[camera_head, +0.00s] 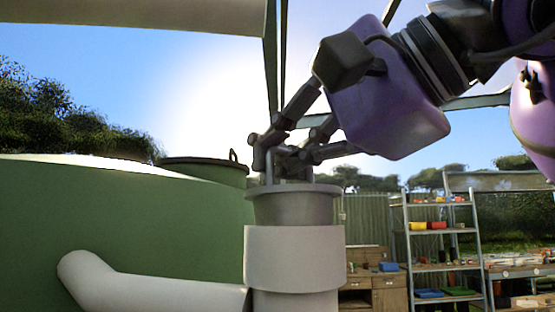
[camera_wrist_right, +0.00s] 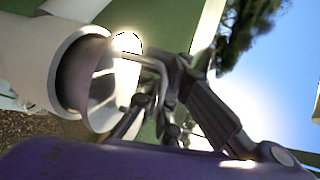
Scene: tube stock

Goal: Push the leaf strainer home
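The leaf strainer (camera_head: 295,205) is a grey cup with a wide rim and a thin wire handle. It stands upright in the top of a white pipe collar (camera_head: 293,258), with its rim and upper wall showing above the collar. The rest of it is hidden inside. My right gripper (camera_head: 284,158) is above the rim, with its fingers closed around the handle. In the right wrist view, the strainer (camera_wrist_right: 75,75) sits in the white pipe and its bent handle runs to the fingers (camera_wrist_right: 152,100). My left gripper is not in view.
A large green tank (camera_head: 150,220) with a round lid (camera_head: 203,168) stands left of the collar. A white side pipe (camera_head: 150,288) joins the collar from the left. Shelves (camera_head: 442,240) and a wooden cabinet (camera_head: 372,290) stand in the background at right.

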